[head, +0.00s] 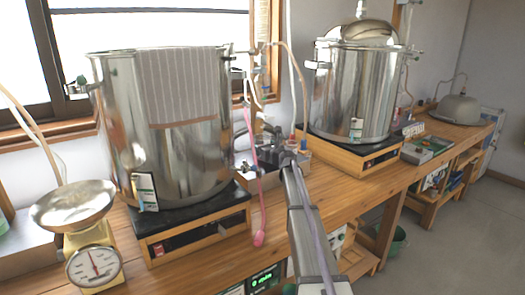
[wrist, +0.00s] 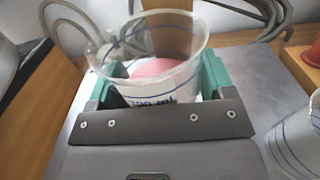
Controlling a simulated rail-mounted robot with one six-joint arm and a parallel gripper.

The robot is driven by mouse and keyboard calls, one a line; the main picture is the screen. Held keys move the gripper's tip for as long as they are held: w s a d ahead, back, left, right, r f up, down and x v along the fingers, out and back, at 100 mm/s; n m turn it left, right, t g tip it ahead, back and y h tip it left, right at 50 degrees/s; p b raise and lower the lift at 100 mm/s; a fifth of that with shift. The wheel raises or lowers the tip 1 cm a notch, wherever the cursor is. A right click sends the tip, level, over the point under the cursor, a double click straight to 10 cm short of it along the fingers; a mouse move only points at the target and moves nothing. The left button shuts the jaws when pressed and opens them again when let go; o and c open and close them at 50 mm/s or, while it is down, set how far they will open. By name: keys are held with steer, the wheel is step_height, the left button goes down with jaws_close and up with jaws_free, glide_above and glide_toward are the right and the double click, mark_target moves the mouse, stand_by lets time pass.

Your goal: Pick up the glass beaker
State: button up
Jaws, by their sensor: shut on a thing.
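The glass beaker (wrist: 178,86) is clear, with a wide rim and dark volume markings. In the wrist view it stands between the green pads of my gripper (wrist: 160,76), one on each side of its body. My gripper is shut on it. The grey palm hides the beaker's lower front, and I cannot tell whether its base touches the surface below. Something pinkish-red shows through the glass. In the head view my gripper (head: 288,150) is at the bench between the two steel pots, and the beaker cannot be made out clearly there.
A second clear vessel (wrist: 298,135) stands close on the right in the wrist view. Grey hose (wrist: 225,12) loops behind. Large steel pots (head: 165,120) (head: 352,95) stand on both sides in the head view. A pink tube (head: 254,165) hangs left of my arm. A scale (head: 92,262) is at far left.

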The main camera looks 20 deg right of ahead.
mark_target(259, 136)
step_height(259, 136, up, 4)
steer(key=p, duration=0.3)
steer(key=shift+f+p, duration=0.15)
steer(key=shift+p, duration=0.2)
steer(key=s+d, duration=0.3)
steer(key=s, duration=1.4)
steer(key=shift+s, duration=0.4)
